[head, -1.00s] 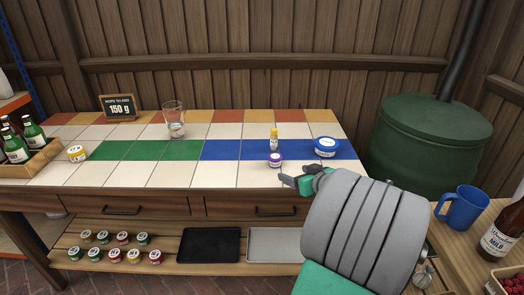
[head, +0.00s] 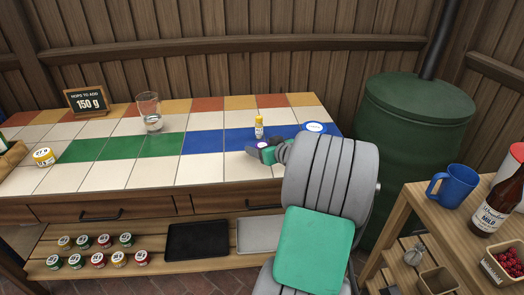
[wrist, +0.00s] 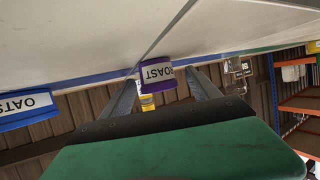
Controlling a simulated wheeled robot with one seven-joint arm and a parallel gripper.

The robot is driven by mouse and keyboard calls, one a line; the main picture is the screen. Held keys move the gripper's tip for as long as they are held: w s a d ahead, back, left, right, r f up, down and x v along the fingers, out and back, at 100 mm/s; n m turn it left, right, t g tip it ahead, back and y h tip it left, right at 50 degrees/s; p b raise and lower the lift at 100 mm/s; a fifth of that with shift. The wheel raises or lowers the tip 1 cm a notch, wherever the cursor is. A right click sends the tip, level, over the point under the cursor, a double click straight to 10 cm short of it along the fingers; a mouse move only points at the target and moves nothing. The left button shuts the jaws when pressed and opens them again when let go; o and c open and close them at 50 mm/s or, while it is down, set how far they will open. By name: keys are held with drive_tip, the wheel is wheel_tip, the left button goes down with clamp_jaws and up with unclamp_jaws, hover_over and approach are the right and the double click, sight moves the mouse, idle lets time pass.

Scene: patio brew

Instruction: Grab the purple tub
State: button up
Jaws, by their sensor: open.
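The purple tub (wrist: 157,76) stands on the tiled counter, with a white label reading "OAST" in the wrist view, which is upside down. In the head view only its top (head: 263,146) shows; my gripper and arm hide the rest. My gripper (head: 251,150) is low over the counter at the tub. In the wrist view my gripper (wrist: 161,77) is open, one finger on either side of the tub. The tub appears at or just past the fingertips; I cannot tell whether a finger touches it.
A glass (head: 150,112) and a yellow tub (head: 44,157) stand further left. White tiles in front are clear.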

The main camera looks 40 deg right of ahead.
drive_tip(key=shift+c, duration=0.4)
drive_tip(key=c, duration=1.4)
drive_tip(key=shift+o, duration=0.2)
